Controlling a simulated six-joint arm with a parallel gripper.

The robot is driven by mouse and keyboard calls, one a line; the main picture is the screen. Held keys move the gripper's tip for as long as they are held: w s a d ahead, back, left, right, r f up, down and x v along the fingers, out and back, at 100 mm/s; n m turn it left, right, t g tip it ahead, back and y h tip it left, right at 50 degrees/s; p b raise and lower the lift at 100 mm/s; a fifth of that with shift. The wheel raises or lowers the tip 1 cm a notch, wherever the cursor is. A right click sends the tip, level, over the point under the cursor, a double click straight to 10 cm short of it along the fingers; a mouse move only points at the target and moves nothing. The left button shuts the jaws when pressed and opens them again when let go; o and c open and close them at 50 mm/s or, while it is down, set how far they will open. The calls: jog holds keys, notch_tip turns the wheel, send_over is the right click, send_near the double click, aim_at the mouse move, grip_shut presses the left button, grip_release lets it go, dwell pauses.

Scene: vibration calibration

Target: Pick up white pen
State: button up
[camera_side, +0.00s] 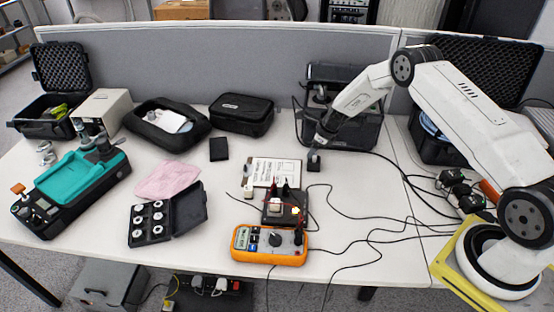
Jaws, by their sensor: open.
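I cannot make out a white pen for certain. A clipboard with a printed white sheet (286,173) lies near the middle of the table, and a small pale item (248,190) is at its lower left. The pale item is too small to identify. My gripper (315,160) is open, just right of the clipboard's upper right corner and above the table or close to it. Its fingers are small and dark, and I see nothing held between them.
An orange multimeter (270,245) with cables sits at the front. A black case of white discs (158,220), a pink cloth (168,178) and a teal-topped device (80,183) are to the left. Black cases line the grey partition (230,65). Cables cross the table's right side.

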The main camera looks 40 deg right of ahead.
grip_shut()
jog(key=shift+r, duration=0.1)
jog(key=shift+r, duration=1.6)
jog(key=s+a+r, duration=0.3)
jog(key=s+r, duration=0.6)
jog(key=s, duration=0.4)
jog(key=shift+s+r, duration=0.3)
jog(key=shift+r, duration=0.05)
